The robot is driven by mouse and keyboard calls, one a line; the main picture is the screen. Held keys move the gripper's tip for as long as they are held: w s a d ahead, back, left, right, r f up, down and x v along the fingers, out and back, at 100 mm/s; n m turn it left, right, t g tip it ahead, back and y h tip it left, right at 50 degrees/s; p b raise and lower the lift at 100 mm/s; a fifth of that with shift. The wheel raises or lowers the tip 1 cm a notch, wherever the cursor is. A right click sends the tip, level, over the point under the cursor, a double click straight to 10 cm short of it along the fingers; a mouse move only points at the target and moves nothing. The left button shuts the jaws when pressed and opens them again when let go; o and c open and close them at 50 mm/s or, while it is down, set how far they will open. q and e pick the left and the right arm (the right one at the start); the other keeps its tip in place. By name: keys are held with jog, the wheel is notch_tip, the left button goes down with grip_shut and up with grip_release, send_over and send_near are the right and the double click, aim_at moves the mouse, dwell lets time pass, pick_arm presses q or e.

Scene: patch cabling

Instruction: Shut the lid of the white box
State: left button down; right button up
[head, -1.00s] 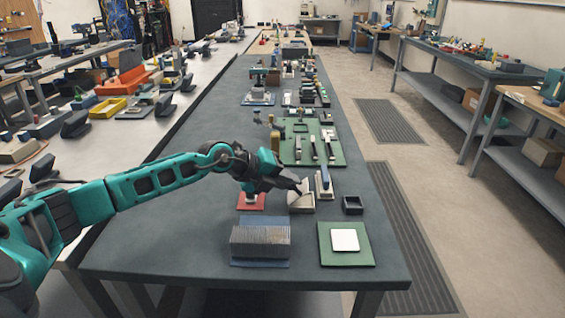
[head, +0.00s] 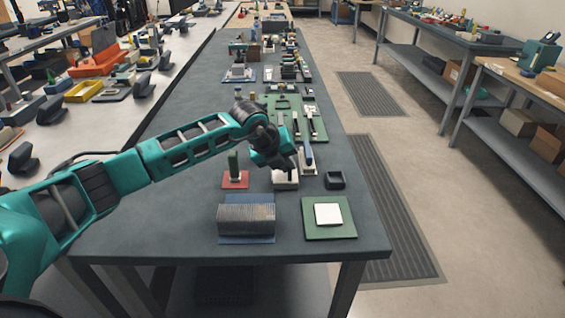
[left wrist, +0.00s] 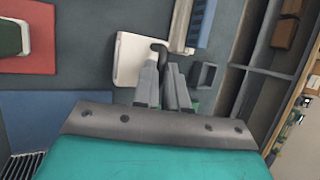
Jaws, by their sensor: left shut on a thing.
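The white box (head: 285,182) stands on the dark table, partly hidden under my left gripper. In the left wrist view its pale top (left wrist: 128,58) looks flat, but I cannot tell whether the lid lies fully flush. My left gripper (head: 291,167) is over the right part of the box. In the left wrist view its two fingers (left wrist: 162,78) are close together around a dark, hooked piece (left wrist: 158,47) at the box's right edge, which looks like the lid's handle. My right gripper is in neither view.
A red mat (head: 229,184) with a green upright piece lies left of the box. A small black open container (head: 335,180) stands to the right. A blue-handled tool (head: 308,157) lies close behind. A ribbed grey block (head: 247,218) and a green mat (head: 345,232) are nearer me.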

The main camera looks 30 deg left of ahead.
pick_arm(q)
jog(key=shift+w+d+r, duration=0.1)
jog(key=shift+d+r, duration=0.1)
jog(key=shift+d, duration=0.05)
jog(key=c, duration=1.2)
grip_release()
jog(key=shift+d, duration=0.1)
jog(key=shift+s+a+r, duration=0.2)
jog(key=shift+r, duration=0.15)
jog(key=v, duration=1.2)
jog(key=shift+s, duration=0.1)
